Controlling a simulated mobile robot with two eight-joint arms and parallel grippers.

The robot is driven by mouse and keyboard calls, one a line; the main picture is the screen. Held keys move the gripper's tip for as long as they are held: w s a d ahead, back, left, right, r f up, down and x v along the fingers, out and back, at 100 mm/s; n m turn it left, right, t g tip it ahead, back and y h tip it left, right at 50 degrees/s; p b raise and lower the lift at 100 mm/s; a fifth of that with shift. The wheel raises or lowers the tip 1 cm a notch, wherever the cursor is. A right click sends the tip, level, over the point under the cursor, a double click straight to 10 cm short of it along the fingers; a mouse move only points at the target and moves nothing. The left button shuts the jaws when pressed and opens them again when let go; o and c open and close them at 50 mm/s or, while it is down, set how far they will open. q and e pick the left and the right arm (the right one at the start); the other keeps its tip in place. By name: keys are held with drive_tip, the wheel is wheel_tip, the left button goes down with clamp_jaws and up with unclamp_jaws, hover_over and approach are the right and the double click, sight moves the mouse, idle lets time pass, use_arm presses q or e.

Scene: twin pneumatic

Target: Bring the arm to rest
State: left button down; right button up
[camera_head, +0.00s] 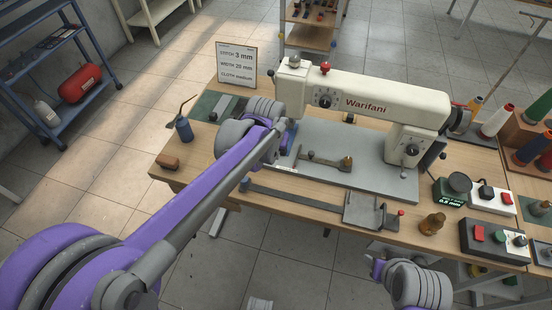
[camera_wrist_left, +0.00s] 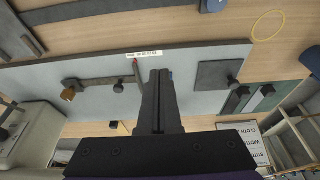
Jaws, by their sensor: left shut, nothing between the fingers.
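My left arm (camera_head: 190,195) reaches in from the left, over the left part of the sewing table (camera_head: 187,160). Its gripper is mostly hidden behind the wrist in the head view. In the left wrist view my left gripper (camera_wrist_left: 159,75) is shut and empty, above the grey bed plate (camera_wrist_left: 100,103). I cannot tell the height of its tips over the plate. The plate also shows in the head view (camera_head: 375,185), under the cream sewing machine (camera_head: 365,100). Part of my right arm (camera_head: 420,285) shows at the bottom right; its gripper is not in view.
A sign (camera_head: 237,65) stands at the table's back left. Control boxes (camera_head: 492,240) and thread spools (camera_head: 497,120) are at the right. A blue shelf (camera_head: 45,60) stands left; floor between is clear.

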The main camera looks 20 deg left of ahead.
use_arm(q)
drive_tip(key=shift+v, duration=1.1)
use_arm(e)
drive_tip(key=shift+s+r, duration=0.1)
drive_tip(key=shift+s, duration=0.05)
